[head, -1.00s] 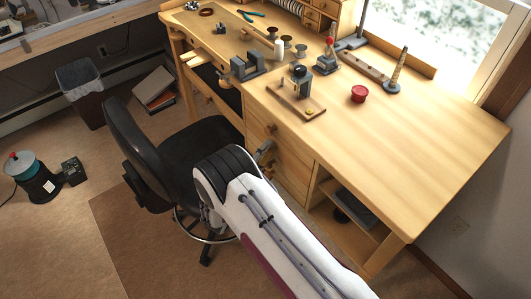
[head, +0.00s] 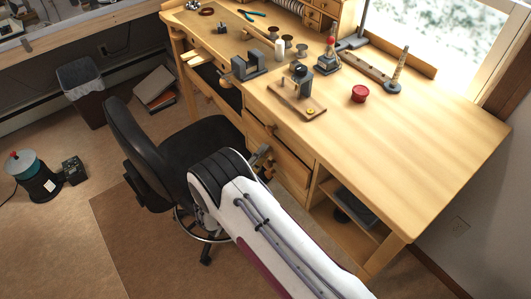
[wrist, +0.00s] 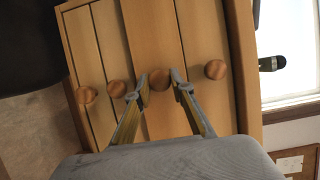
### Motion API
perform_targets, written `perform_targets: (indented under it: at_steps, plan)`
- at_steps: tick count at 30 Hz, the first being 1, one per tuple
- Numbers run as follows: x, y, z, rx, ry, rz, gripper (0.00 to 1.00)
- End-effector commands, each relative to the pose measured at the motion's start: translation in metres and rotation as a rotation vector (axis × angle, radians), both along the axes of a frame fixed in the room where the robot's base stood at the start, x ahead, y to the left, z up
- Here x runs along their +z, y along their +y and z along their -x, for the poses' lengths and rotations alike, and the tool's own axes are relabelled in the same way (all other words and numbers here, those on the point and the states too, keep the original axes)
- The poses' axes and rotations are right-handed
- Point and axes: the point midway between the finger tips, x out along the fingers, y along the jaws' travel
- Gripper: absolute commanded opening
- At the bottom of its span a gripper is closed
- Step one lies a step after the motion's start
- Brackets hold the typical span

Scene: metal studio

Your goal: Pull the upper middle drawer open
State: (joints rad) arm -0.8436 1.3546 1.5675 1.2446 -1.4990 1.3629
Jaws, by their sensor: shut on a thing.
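The drawer stack (head: 293,168) is in the desk's front, right of the chair. In the wrist view it lies sideways, with several round wooden knobs in a row. My gripper (wrist: 159,84) is shut on the knob (wrist: 158,78) of the upper middle drawer (wrist: 152,32), one finger on each side. The top drawer's knob (wrist: 215,69) is free to its right. Lower knobs (wrist: 115,89) are free to its left. In the head view my forearm hides part of the stack, and I cannot tell how far the upper middle drawer stands out.
A black chair (head: 215,138) stands close to the left of my arm. The wooden desk (head: 420,130) carries a vise (head: 248,65), small tools and a red tin (head: 359,93). An open shelf (head: 345,215) is right of the drawers.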

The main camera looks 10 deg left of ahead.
Motion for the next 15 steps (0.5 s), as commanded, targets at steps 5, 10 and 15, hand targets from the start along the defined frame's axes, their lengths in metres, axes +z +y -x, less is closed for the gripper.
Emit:
perform_targets:
  at_steps: [5,10,15]
  plan:
    - [0.000,0.023,0.021,0.007,-0.001,-0.001,0.00]
    - [0.000,0.049,0.047,0.007,-0.002,-0.001,0.00]
    - [0.000,0.079,0.076,0.008,-0.002,-0.001,0.00]
